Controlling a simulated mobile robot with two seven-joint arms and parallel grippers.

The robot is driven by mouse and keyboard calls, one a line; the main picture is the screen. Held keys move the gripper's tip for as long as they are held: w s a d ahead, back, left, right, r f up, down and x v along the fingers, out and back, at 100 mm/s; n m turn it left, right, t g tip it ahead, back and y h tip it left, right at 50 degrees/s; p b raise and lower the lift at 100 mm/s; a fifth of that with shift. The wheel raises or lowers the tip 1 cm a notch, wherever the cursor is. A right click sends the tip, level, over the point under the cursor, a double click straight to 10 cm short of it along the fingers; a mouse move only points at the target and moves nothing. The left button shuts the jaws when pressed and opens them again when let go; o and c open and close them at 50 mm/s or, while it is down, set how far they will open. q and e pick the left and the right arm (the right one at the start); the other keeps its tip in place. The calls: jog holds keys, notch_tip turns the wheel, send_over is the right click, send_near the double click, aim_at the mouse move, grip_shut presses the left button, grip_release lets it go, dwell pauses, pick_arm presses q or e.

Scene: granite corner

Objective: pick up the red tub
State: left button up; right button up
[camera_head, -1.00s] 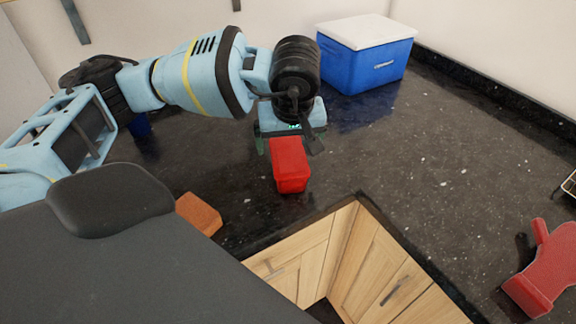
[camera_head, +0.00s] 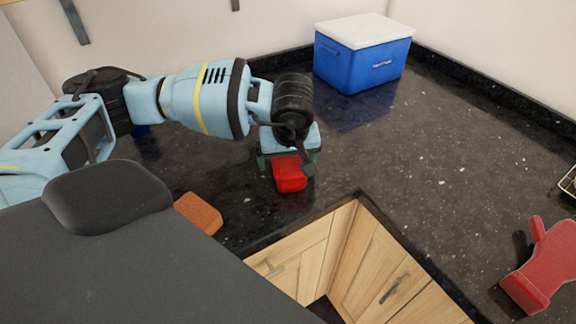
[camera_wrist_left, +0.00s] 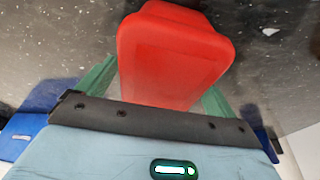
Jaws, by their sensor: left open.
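The red tub (camera_head: 290,177) stands on the dark granite counter close to the inner corner edge. In the left wrist view the red tub (camera_wrist_left: 172,55) lies between the two green fingers, its near end hidden behind the gripper's dark edge. My left gripper (camera_head: 288,166) is lowered over the tub from above, with a finger on either side. It is open; in the left wrist view the gripper (camera_wrist_left: 158,82) shows its fingers spread at the tub's sides. Whether either finger touches the tub I cannot tell. My right gripper is not in view.
A blue cooler with a white lid (camera_head: 362,55) stands at the back. An orange-brown block (camera_head: 198,213) lies at the counter's front edge, left of the tub. A red oven mitt (camera_head: 543,268) and part of a wire rack (camera_head: 568,184) are at the right. The counter between is clear.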

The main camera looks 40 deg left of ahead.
pick_arm(q)
jog(key=shift+f, duration=0.25)
dwell(0.3)
jog(key=c, duration=1.3)
jog(key=shift+r, duration=0.1)
